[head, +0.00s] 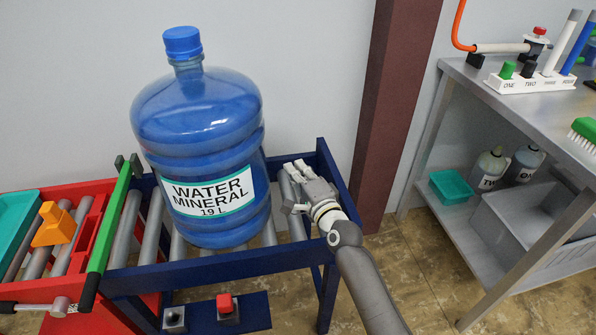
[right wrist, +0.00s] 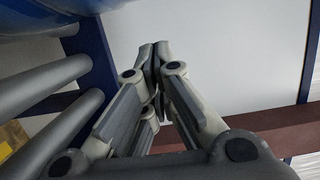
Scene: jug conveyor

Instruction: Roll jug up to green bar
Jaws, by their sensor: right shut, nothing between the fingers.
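The blue water jug (head: 200,130) stands upright on the grey rollers of the blue-framed conveyor (head: 240,262) in the head view. Its label reads "WATER MINERAL 19 L". The green bar (head: 109,220) lies across the conveyor to the left of the jug, with rollers showing between them. My right gripper (head: 298,170) is shut and empty, just right of the jug over the right-hand rollers. In the right wrist view its fingertips (right wrist: 153,48) meet, and a sliver of the jug (right wrist: 50,18) shows at top left. My left gripper is out of view.
A red conveyor section (head: 70,290) on the left carries an orange block (head: 54,224) and a teal tray (head: 14,225). A red button (head: 225,303) sits below the conveyor front. A brown post (head: 398,100) and a grey workbench (head: 470,90) stand to the right.

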